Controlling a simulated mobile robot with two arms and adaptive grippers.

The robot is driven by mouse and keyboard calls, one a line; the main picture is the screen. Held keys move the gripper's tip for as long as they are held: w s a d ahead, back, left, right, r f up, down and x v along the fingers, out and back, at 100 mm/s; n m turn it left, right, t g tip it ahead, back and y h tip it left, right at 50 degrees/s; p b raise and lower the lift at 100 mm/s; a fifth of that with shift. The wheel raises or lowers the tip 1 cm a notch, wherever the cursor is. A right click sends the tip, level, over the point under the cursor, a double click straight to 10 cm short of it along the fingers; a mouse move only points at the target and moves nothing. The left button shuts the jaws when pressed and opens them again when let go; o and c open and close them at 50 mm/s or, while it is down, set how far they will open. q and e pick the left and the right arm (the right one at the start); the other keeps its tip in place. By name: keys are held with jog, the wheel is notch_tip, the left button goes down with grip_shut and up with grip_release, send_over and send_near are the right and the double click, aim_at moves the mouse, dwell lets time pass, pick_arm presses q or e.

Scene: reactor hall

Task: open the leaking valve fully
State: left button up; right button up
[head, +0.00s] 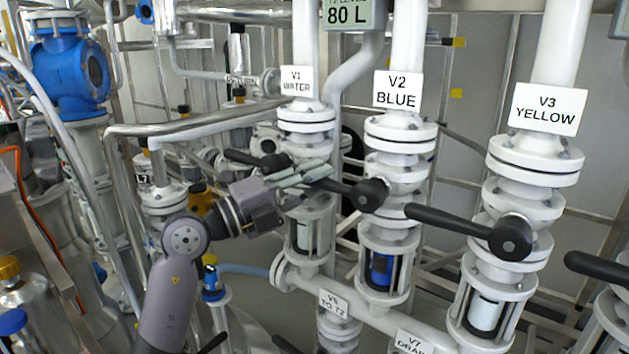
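Three white flanged valves stand in a row, labelled V1 WATER (296,82), V2 BLUE (396,90) and V3 YELLOW (547,108). Each has a black lever pointing left: the V1 lever (258,160), the V2 lever (352,190) and the V3 lever (465,230). The sight glass under V2 (381,268) shows blue; those under V1 (303,236) and V3 (484,314) look pale. No drip shows. My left gripper (318,172) is at the free end of the V2 lever, in front of V1; whether its fingers grip the lever is unclear. My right gripper is out of view.
A level display (347,12) reads 80 L. Below run a white manifold pipe (375,317) and labels V6 TO T2 (333,303) and V7 DRAIN (413,342). Another black lever (598,268) shows at the right edge. Steel pipes and a blue fitting (68,78) crowd the left.

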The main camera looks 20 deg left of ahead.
pick_arm(q)
grip_shut()
jog(key=shift+w+f, duration=0.1)
jog(key=shift+f, duration=0.05)
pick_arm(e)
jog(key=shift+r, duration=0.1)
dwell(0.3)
